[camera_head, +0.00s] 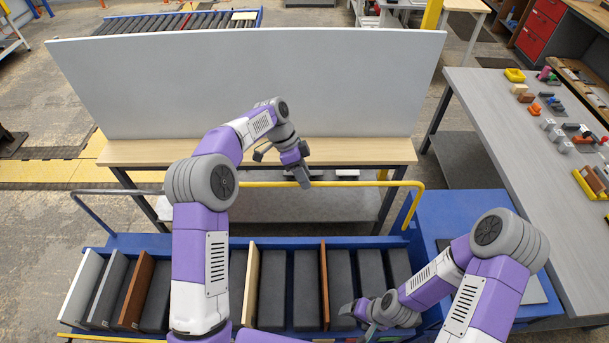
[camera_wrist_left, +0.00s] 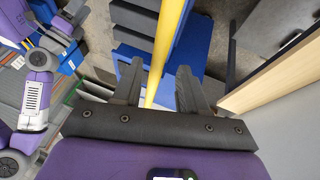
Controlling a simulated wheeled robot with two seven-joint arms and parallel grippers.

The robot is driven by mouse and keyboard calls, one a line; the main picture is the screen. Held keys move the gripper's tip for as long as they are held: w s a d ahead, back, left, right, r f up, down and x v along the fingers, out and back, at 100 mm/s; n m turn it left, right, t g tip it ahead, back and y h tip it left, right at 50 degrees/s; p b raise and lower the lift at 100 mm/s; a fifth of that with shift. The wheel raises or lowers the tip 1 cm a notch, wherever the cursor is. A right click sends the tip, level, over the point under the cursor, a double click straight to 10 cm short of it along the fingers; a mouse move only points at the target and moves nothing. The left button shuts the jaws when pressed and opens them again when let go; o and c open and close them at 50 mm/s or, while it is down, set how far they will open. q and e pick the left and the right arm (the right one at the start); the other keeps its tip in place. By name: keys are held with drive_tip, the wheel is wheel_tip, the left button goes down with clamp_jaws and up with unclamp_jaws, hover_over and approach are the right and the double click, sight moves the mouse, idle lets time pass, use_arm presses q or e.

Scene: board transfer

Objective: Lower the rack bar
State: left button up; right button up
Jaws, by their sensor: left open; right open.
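The rack bar (camera_head: 350,184) is a yellow tube that spans the far side of the blue rack (camera_head: 130,242), with its bent right end coming down at the rack's right side. My left gripper (camera_head: 302,178) is at the bar near its middle, with its jaws open. In the left wrist view the yellow bar (camera_wrist_left: 168,50) runs between the two open fingers of the left gripper (camera_wrist_left: 158,82); whether a finger touches it I cannot tell. My right gripper (camera_head: 362,312) is open and low over the right part of the rack, apart from the bar.
The rack holds upright boards, among them a white one (camera_head: 82,288), a brown one (camera_head: 136,290) and a cream one (camera_head: 251,285). A large pale panel (camera_head: 250,85) stands on a wooden table (camera_head: 370,152) behind. A grey workbench (camera_head: 510,130) with small parts is at the right.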

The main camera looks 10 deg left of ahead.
use_arm(q)
drive_tip(key=shift+s+d+f, duration=0.15)
drive_tip(key=shift+s+f, duration=0.05)
drive_tip(key=shift+s, duration=0.15)
drive_tip(key=shift+w+f, duration=0.1)
drive_tip(key=shift+w, duration=0.1)
drive_tip(key=c, duration=0.4)
drive_tip(key=shift+s, duration=0.1)
clamp_jaws()
